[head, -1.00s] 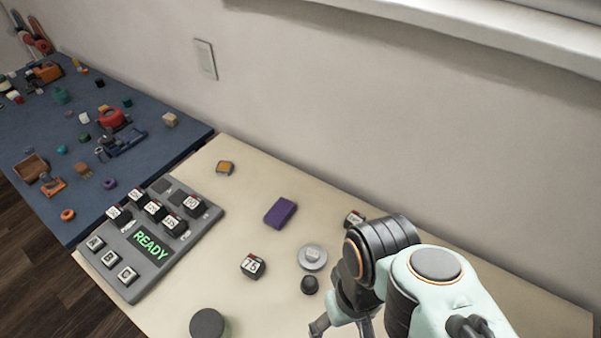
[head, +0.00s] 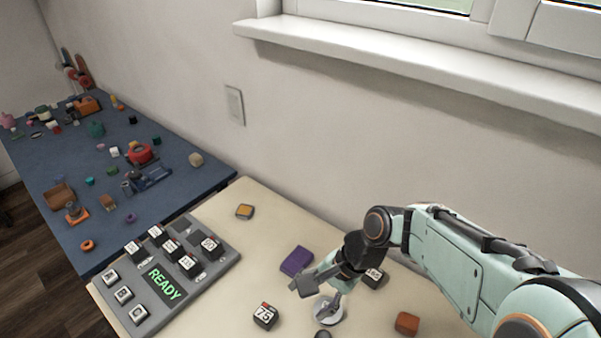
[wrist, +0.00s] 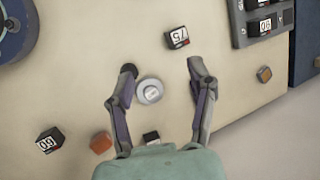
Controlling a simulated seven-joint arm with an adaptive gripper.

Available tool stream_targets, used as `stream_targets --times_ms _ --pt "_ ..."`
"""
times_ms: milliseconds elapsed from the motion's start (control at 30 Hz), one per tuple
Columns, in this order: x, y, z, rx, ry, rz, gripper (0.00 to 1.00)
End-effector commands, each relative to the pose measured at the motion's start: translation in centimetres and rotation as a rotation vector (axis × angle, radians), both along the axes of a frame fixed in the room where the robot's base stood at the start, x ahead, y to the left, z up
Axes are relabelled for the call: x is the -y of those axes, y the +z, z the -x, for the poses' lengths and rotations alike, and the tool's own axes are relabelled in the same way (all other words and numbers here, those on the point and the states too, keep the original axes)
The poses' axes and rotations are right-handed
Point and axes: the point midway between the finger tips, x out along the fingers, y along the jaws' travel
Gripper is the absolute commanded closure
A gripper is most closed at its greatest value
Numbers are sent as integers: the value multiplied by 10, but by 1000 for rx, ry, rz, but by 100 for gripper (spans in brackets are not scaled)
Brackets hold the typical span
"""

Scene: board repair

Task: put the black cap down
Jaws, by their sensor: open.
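The black cap (head: 323,334) is a small, dark, round piece on the cream table, cut off by the bottom edge of the head view. In the wrist view a dark round piece that looks like the cap (wrist: 128,69) is at the tip of the left finger; I cannot tell whether they touch. My gripper (head: 318,293) is spread open above the table. In the wrist view its fingers (wrist: 162,69) stand wide apart with nothing held between them. A silver disc (wrist: 150,91) lies on the table below, between the fingers; it also shows in the head view (head: 328,312).
A block marked 75 (head: 265,317), a purple block (head: 296,261), a black block (head: 373,278) and an orange-red block (head: 407,323) stand around the gripper. The grey READY console (head: 205,267) is left. A yellow-orange block (head: 244,211) lies behind, with clear table nearby.

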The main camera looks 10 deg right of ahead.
Motion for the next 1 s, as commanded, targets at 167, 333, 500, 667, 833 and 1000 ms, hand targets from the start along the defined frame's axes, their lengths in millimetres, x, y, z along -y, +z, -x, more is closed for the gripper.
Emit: stream_targets --times_ms 167,333,500,667,833,1000 --pt "39 -64 -27 -214 -311 -253 44" --pt "76 -126 -22 -366 -563 -518 44" --pt "95 -175 4 -480 -751 -733 44" --pt "102 -193 23 -526 -865 -846 44" --pt "96 -198 20 -521 -884 -852 44" --pt "71 -209 10 -521 -881 -851 44"
